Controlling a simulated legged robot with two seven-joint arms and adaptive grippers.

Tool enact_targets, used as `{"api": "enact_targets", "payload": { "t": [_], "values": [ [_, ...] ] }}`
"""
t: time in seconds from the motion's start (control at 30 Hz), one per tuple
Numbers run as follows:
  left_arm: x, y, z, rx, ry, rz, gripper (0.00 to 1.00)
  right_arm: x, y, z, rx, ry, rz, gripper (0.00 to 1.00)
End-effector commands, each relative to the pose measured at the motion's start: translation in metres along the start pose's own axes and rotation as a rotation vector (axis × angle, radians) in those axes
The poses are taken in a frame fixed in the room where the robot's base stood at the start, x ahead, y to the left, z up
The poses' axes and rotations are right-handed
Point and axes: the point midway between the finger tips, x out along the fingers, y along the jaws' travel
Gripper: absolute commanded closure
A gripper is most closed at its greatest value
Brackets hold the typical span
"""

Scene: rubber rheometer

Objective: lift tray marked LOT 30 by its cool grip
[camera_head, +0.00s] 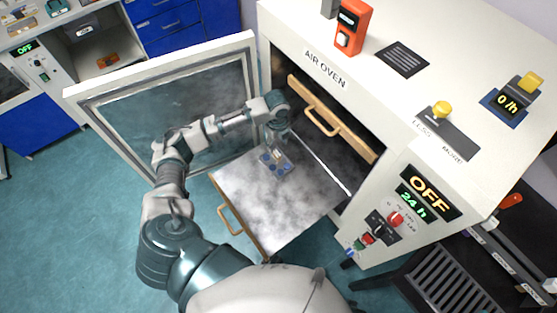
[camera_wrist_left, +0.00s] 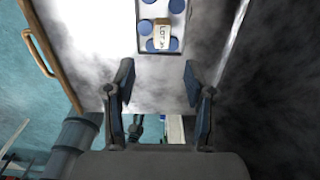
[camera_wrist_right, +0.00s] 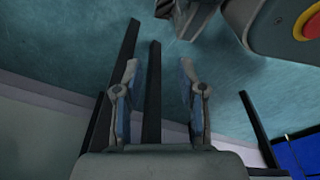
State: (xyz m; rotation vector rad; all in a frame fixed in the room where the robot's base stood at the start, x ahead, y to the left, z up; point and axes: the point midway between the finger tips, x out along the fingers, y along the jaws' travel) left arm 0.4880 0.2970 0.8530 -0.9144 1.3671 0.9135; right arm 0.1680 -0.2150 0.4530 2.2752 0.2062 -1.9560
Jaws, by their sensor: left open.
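A small metal tray (camera_head: 284,168) with several blue discs lies on the pulled-out oven shelf (camera_head: 245,200). In the left wrist view the tray (camera_wrist_left: 139,48) is just beyond my fingertips. A tan tag (camera_wrist_left: 163,34) on it reads "LOT"; the number is not clear to me. My left gripper (camera_head: 277,150) is over the shelf, close to the tray in the head view. In its wrist view the left gripper (camera_wrist_left: 158,68) is open with nothing between the fingers. My right gripper (camera_wrist_right: 160,75) is open and empty above the floor, outside the head view.
The air oven (camera_head: 300,35) stands open, its glazed door (camera_head: 110,100) swung to the left. A closed wooden-handled shelf front (camera_head: 335,120) sits above the drawn shelf. The shelf's wooden handle (camera_head: 229,222) sticks out. An oven panel (camera_head: 430,190) shows OFF and 24 h.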

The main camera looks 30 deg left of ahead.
Motion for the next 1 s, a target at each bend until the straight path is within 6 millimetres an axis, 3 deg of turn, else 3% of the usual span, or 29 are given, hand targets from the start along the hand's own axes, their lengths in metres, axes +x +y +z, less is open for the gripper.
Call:
{"api": "enact_targets", "payload": {
  "t": [0.1, 0.23, 0.47, 0.73, 1.0],
  "values": [
    [0.033, 0.000, 0.001, -0.002, 0.002, 0.006, 0.46, -0.006, 0.000, -0.010, 0.002, 0.006, 0.001, 0.60],
    [0.056, -0.001, 0.001, -0.001, 0.003, 0.003, 0.46, -0.013, 0.001, -0.017, 0.003, 0.009, 0.001, 0.60],
    [0.073, -0.001, 0.001, -0.002, 0.001, 0.001, 0.46, -0.021, 0.001, -0.022, 0.004, 0.011, 0.001, 0.60],
    [0.114, -0.002, 0.006, -0.001, 0.001, 0.004, 0.46, -0.037, 0.002, -0.036, 0.007, 0.020, 0.001, 0.60],
    [0.121, -0.002, 0.007, 0.000, 0.000, 0.000, 0.46, -0.043, 0.002, -0.039, 0.007, 0.021, 0.003, 0.60]
  ]
}}
